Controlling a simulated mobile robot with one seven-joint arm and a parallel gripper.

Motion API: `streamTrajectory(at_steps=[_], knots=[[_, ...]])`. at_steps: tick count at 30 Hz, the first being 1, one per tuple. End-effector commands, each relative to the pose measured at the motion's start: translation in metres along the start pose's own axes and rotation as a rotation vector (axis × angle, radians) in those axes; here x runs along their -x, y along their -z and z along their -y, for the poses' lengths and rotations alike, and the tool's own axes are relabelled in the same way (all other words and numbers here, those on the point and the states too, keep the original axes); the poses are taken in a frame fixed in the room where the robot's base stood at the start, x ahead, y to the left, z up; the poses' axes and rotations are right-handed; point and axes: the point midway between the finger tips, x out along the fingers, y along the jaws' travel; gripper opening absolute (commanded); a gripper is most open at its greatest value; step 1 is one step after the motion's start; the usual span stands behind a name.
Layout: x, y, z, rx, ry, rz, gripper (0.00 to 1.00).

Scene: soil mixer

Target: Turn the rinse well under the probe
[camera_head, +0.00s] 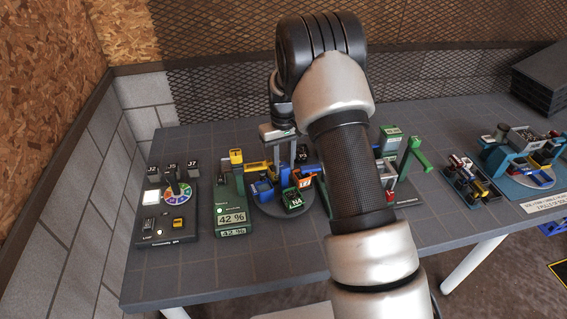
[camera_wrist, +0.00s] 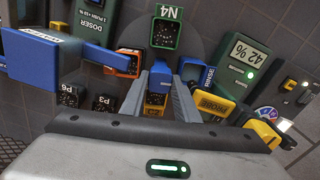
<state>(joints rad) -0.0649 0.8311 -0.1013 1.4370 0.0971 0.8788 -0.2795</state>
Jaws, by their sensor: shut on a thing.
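The round turntable (camera_head: 258,207) carries several small coloured wells. In the wrist view a blue well labelled RINSE (camera_wrist: 194,70) sits just right of my gripper. The yellow probe (camera_wrist: 212,106), labelled PROBE, is below and right of the rinse well in that view, apart from its dark opening. My gripper (camera_wrist: 160,78) is shut on a blue piece (camera_wrist: 160,74) between its fingers, on the turntable. Part of this piece is hidden by the fingers. A green N4 well (camera_wrist: 166,30) and an orange well (camera_wrist: 126,63) stand beside it.
A green sensor station reading 42 % (camera_head: 233,217) stands left of the turntable. A console with a coloured dial (camera_head: 178,193) is farther left. A blue arm (camera_wrist: 52,58) crosses the wrist view at left. Other machines (camera_head: 522,150) stand at right.

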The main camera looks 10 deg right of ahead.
Motion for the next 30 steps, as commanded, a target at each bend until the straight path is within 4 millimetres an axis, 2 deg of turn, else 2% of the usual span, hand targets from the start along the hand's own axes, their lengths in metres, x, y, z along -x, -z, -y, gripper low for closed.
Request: streamTrajectory(at_steps=[15,30], knots=[[0.0019,0.0015,-0.0003,-0.180,-0.001,-0.004,0.00],[0.0020,0.0015,-0.0004,-0.214,-0.001,-0.005,0.00]])
